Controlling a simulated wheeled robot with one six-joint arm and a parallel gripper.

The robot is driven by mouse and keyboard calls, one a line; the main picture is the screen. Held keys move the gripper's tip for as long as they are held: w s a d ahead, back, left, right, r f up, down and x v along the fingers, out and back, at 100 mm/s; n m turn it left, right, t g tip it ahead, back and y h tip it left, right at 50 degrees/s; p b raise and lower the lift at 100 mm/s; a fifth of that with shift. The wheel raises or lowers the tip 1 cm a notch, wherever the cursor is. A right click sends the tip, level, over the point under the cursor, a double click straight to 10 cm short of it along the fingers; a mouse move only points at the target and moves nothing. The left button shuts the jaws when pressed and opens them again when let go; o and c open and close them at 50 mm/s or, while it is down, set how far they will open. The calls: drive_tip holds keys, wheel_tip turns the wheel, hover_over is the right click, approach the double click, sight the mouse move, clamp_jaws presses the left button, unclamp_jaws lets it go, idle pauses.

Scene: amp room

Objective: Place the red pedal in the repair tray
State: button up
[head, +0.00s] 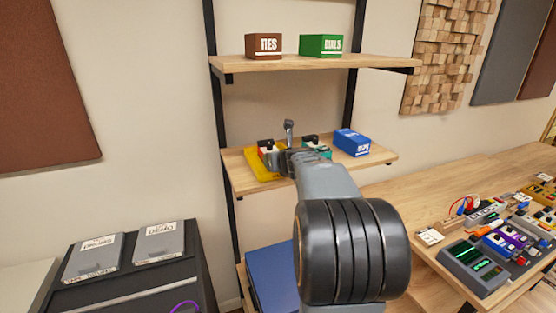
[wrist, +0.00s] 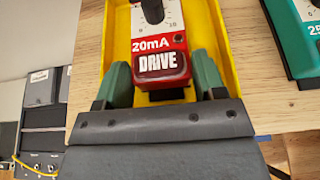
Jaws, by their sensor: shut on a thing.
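The red pedal, marked DRIVE and 20mA (wrist: 160,62), has a white upper part with a black knob. It lies within the outline of the yellow tray (wrist: 113,35) in the wrist view. In the head view the red pedal (head: 267,152) shows over the yellow tray (head: 256,168) on the middle shelf. My gripper (wrist: 160,82) has a green finger on each side of the pedal's near end and is shut on it. I cannot tell whether the pedal's underside touches the tray floor. My arm hides part of the shelf in the head view.
A teal pedal (head: 318,146) and a blue box (head: 352,142) stand to the right on the middle shelf (head: 380,157). The upper shelf (head: 300,62) holds a brown TIES box (head: 263,44) and a green box (head: 321,45). A cluttered workbench (head: 430,195) is at right.

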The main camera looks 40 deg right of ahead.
drive_tip(key=shift+f, duration=0.1)
drive_tip(key=o, duration=1.2)
